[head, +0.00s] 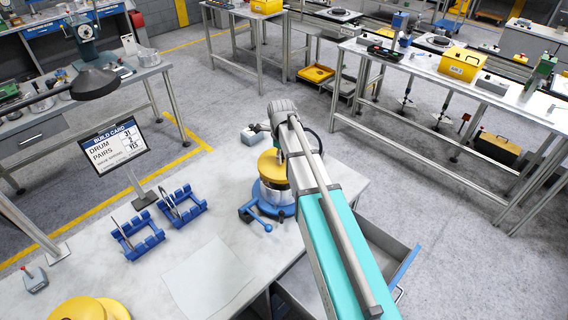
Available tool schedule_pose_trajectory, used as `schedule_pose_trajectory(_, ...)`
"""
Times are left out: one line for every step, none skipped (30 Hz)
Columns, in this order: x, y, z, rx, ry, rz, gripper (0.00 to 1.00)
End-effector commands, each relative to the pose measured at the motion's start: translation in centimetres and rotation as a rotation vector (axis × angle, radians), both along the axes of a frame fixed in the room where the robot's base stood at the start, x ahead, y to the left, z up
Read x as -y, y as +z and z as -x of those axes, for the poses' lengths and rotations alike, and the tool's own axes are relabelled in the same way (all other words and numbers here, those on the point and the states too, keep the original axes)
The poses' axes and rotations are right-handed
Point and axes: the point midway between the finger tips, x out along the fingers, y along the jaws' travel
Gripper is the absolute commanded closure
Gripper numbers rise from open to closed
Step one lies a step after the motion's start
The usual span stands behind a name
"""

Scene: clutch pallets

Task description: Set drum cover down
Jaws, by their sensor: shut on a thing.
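A yellow drum cover (268,168) sits at the top of a pale cylindrical drum (272,188) on the bench. The drum stands in a round blue fixture (277,208) with a blue lever on its left. My gripper (277,155) is at the yellow cover and shut on it, mostly hidden behind my arm. I cannot tell whether the cover rests fully on the drum. Another yellow round part (90,309) is partly in view at the lower left edge.
Two blue racks (138,238) with thin discs stand left of the fixture, near a build card sign (113,145). A white sheet (208,277) lies in front. A small grey box (252,136) is behind. An open drawer (385,258) juts out at the right.

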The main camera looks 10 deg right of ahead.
Motion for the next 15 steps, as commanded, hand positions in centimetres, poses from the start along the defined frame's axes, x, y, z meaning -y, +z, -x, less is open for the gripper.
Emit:
schedule_pose_trajectory(0.0, 0.0, 0.0, 0.000, 0.000, 0.000, 1.00)
schedule_pose_trajectory(0.0, 0.0, 0.0, 0.000, 0.000, 0.000, 1.00)
schedule_pose_trajectory(0.0, 0.0, 0.0, 0.000, 0.000, 0.000, 1.00)
schedule_pose_trajectory(0.0, -0.1, -0.1, 0.000, 0.000, 0.000, 1.00)
schedule_pose_trajectory(0.0, -0.2, -0.1, 0.000, 0.000, 0.000, 1.00)
schedule_pose_trajectory(0.0, -0.3, -0.2, 0.000, 0.000, 0.000, 1.00)
schedule_pose_trajectory(0.0, -0.5, -0.3, 0.000, 0.000, 0.000, 1.00)
schedule_pose_trajectory(0.0, -0.7, -0.5, 0.000, 0.000, 0.000, 1.00)
schedule_pose_trajectory(0.0, -0.9, -0.7, 0.000, 0.000, 0.000, 1.00)
schedule_pose_trajectory(0.0, -1.2, -0.8, 0.000, 0.000, 0.000, 1.00)
schedule_pose_trajectory(-0.1, -1.4, -1.0, 0.000, 0.000, 0.000, 1.00)
schedule_pose_trajectory(0.0, -1.8, -0.9, 0.000, 0.000, 0.000, 1.00)
schedule_pose_trajectory(0.0, -2.0, -0.8, 0.000, 0.000, 0.000, 1.00)
schedule_pose_trajectory(0.0, -2.3, -0.8, 0.000, 0.000, 0.000, 1.00)
schedule_pose_trajectory(-0.1, -2.7, -0.8, 0.000, 0.000, 0.000, 1.00)
